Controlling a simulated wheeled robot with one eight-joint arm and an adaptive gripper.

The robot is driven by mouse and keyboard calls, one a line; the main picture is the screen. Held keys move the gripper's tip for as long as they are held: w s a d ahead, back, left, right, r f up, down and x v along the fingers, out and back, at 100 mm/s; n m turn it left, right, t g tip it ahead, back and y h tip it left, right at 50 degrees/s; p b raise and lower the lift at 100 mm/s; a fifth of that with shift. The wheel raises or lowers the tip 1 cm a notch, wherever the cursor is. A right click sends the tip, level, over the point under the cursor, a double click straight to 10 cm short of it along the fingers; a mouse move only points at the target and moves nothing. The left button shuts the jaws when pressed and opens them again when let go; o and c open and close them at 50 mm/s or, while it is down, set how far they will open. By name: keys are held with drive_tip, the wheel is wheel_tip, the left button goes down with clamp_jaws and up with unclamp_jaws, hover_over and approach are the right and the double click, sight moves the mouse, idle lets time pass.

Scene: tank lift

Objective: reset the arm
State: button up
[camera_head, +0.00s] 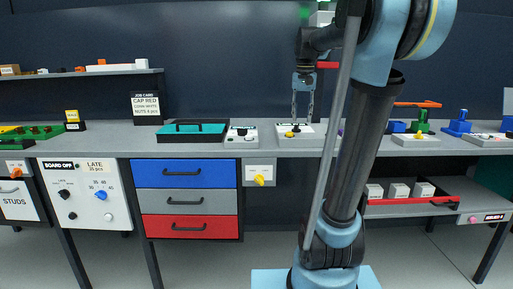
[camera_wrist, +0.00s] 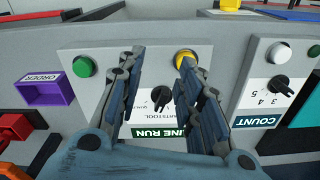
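My gripper (camera_head: 302,112) hangs above the bench in the head view, fingers pointing down, with a control box (camera_head: 312,135) below it. In the wrist view my gripper (camera_wrist: 158,68) has its two fingers spread apart with nothing between them. Beyond the fingers is the grey LINE RUN panel (camera_wrist: 80,48), with a black knob (camera_wrist: 161,97) showing between them. A green button (camera_wrist: 83,67) is left of the fingers and a yellow button (camera_wrist: 185,58) is behind the right finger's tip. Whether a finger touches the panel cannot be told.
The COUNT box (camera_wrist: 255,118) stands right of the fingers in the wrist view, a purple ORDER holder (camera_wrist: 47,88) left. On the bench (camera_head: 115,145) are a teal-lined tray (camera_head: 193,128) and a job card (camera_head: 145,107). Drawers (camera_head: 185,174) sit below.

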drive_tip(key=s+f+n+t, duration=0.1)
drive_tip(key=s+f+n, duration=0.2)
drive_tip(key=s+f, duration=2.2)
wheel_tip(320, 180, down, 3)
drive_tip(key=shift+s+f+t, duration=0.15)
drive_tip(key=shift+s+t, duration=0.15)
drive_tip(key=shift+w+f, duration=0.2)
drive_tip(key=shift+w, duration=0.3)
